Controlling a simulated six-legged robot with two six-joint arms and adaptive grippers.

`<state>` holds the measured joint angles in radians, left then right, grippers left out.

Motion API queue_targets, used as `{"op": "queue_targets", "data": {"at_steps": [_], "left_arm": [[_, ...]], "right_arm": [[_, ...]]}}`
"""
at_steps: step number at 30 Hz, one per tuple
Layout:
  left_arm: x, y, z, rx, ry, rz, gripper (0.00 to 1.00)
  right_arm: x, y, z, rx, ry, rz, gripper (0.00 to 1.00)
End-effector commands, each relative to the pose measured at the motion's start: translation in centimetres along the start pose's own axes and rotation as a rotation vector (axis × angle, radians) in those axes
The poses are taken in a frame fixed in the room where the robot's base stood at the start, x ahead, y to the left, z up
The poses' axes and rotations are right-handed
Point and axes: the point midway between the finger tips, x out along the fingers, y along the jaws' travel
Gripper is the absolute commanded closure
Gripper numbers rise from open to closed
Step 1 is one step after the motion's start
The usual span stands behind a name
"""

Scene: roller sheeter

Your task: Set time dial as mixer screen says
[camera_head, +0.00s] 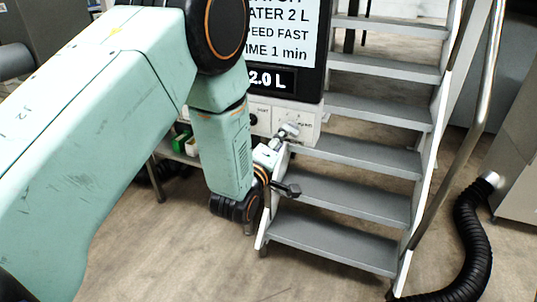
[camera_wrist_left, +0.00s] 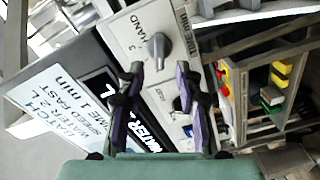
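The mixer screen (camera_head: 283,30) reads "WATER 2 L", "SPEED FAST", "TIME 1 min", partly hidden by my left arm. It also shows in the left wrist view (camera_wrist_left: 62,92), turned on its side. A grey dial (camera_wrist_left: 157,47) sits on a white panel marked "HAND", with "TIME (min)" along the edge; its exact setting is unclear. My left gripper (camera_wrist_left: 160,68) is open and empty, its fingertips either side of the line to this dial; I cannot tell whether they touch it. In the head view the gripper (camera_head: 287,160) is before the panel. My right gripper is not in view.
A second dark knob (camera_wrist_left: 178,103) lies near the right finger. A dark display (camera_head: 268,79) reads "2.0 L". Grey steps (camera_head: 345,195) with a handrail (camera_head: 468,130) stand close right of my gripper. A black hose (camera_head: 472,235) lies on the floor. A shelf (camera_wrist_left: 287,90) holds coloured items.

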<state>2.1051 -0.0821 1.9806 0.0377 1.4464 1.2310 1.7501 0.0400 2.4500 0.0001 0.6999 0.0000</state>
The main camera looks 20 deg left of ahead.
Motion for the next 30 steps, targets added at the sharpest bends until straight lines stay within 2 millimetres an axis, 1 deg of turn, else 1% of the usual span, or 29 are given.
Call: {"op": "queue_targets", "data": {"at_steps": [1, 6, 10, 13, 18, 30], "left_arm": [[-1.1, 0.0, 0.0, 0.000, -0.001, -0.003, 0.65], [-4.3, -0.1, 0.0, 0.001, -0.001, -0.003, 0.65], [-6.4, 0.0, 0.1, 0.002, -0.001, -0.003, 0.65], [-7.6, 0.0, 0.1, 0.001, -0.001, -0.002, 0.65], [-8.5, 0.1, 0.0, 0.000, 0.000, 0.001, 0.65], [-8.5, 0.1, 0.0, 0.000, 0.001, 0.001, 0.65]], "right_arm": [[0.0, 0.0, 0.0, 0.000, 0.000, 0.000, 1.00], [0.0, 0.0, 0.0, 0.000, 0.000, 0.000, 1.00], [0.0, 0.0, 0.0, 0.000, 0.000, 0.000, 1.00], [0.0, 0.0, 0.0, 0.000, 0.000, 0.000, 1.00], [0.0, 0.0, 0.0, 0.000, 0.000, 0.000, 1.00], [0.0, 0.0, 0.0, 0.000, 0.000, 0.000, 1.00]]}}
